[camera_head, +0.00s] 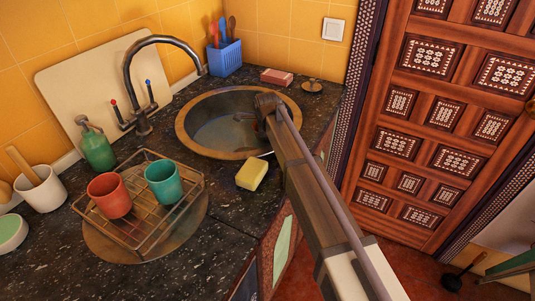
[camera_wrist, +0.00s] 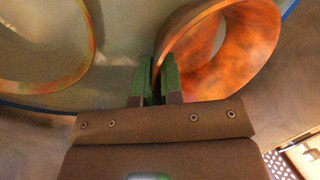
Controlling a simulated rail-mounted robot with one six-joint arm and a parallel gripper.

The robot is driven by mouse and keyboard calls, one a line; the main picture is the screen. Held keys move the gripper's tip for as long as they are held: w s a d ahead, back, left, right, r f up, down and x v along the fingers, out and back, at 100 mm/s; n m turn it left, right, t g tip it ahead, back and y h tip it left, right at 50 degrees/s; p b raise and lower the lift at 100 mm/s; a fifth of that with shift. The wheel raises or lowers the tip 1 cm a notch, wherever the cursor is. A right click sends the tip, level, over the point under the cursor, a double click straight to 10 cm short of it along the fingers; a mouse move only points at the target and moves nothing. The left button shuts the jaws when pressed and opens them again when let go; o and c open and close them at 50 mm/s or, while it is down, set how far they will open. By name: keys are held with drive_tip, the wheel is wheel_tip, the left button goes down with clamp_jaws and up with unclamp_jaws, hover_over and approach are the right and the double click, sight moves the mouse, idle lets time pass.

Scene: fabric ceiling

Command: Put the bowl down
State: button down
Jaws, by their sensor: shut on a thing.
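The orange-brown bowl (camera_wrist: 255,50) is tilted in the wrist view, its opening facing left and its wall at the fingertips. My gripper (camera_wrist: 158,75) has green fingers close together, shut on the bowl's edge. In the head view my gripper (camera_head: 266,106) reaches over the right side of the round sink (camera_head: 190,138). The bowl is not clearly visible there, mostly hidden by my arm and the sink. Whether it touches the sink's floor or wall I cannot tell.
A round thing with an orange rim (camera_wrist: 60,88) lies left of the bowl. A yellow sponge (camera_head: 251,174) is by the sink's front. A wire rack (camera_head: 150,237) holds a red cup (camera_head: 109,196) and a teal cup (camera_head: 164,184). A faucet (camera_head: 140,85) stands left. Front-right counter is clear.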

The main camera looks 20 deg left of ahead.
wheel_tip(320, 180, down, 4)
drive_tip(key=b, duration=0.3)
drive_tip(key=shift+b, duration=0.4)
drive_tip(key=shift+r, duration=0.3)
drive_tip(key=c, duration=1.7)
unclamp_jaws()
drive_tip(key=shift+f, duration=0.25)
drive_tip(key=o, duration=0.4)
drive_tip(key=shift+r, duration=0.1)
drive_tip(key=shift+o, duration=0.2)
drive_tip(key=p+v, duration=1.2)
drive_tip(key=shift+s+r, duration=0.1)
